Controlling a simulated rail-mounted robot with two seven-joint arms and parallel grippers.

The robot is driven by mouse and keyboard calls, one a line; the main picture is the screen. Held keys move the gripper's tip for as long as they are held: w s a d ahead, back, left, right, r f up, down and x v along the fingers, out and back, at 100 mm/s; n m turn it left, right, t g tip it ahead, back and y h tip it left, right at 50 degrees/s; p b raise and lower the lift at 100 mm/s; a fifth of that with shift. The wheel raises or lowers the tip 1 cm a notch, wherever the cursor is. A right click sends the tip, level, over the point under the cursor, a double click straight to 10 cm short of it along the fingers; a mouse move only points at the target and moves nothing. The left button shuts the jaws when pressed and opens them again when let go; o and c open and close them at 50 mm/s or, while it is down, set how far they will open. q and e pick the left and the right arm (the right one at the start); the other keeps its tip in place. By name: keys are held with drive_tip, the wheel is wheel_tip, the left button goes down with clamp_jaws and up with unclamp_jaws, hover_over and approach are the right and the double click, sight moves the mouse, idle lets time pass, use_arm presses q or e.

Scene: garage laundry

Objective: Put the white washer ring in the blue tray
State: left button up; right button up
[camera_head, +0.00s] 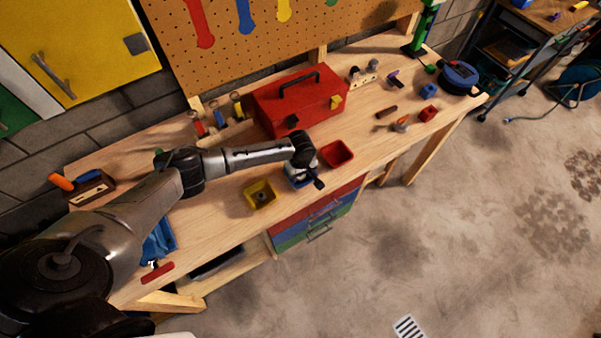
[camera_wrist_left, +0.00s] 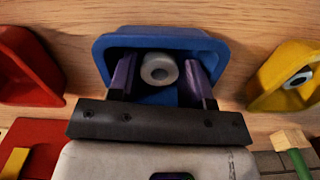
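The white washer ring (camera_wrist_left: 159,69) lies inside the blue tray (camera_wrist_left: 215,47) in the left wrist view, near the tray's middle. My left gripper (camera_wrist_left: 160,75) is over the tray, its two purple fingers spread on either side of the ring with a visible gap to each. In the head view the blue tray (camera_head: 290,181) is partly hidden under my left gripper (camera_head: 303,175), and the ring cannot be made out there. My right gripper is not in view.
A yellow tray (camera_head: 259,194) with a metal ring (camera_wrist_left: 299,77) in it stands on one side of the blue tray, a red tray (camera_head: 337,154) on the other. A red toolbox (camera_head: 298,104) stands behind. The bench's front edge (camera_head: 235,247) is close.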

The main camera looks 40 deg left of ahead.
use_arm(q)
drive_tip(key=shift+r, duration=0.1)
wheel_tip(320, 180, up, 11)
drive_tip(key=s+d+f+m+t+h, duration=0.2)
drive_tip(key=s+d+f+m, duration=0.2)
drive_tip(key=s+d+m, duration=0.8)
drive_tip(key=s+a+r+m+t+y, duration=0.1)
drive_tip(key=s+r+m, duration=0.2)
drive_tip(key=s, duration=1.5)
drive_tip(key=shift+s+a+r+t+y+p, duration=0.2)
drive_tip(key=shift+s+r+t+y+p, duration=0.1)
drive_tip(key=shift+r+y+p, duration=0.25)
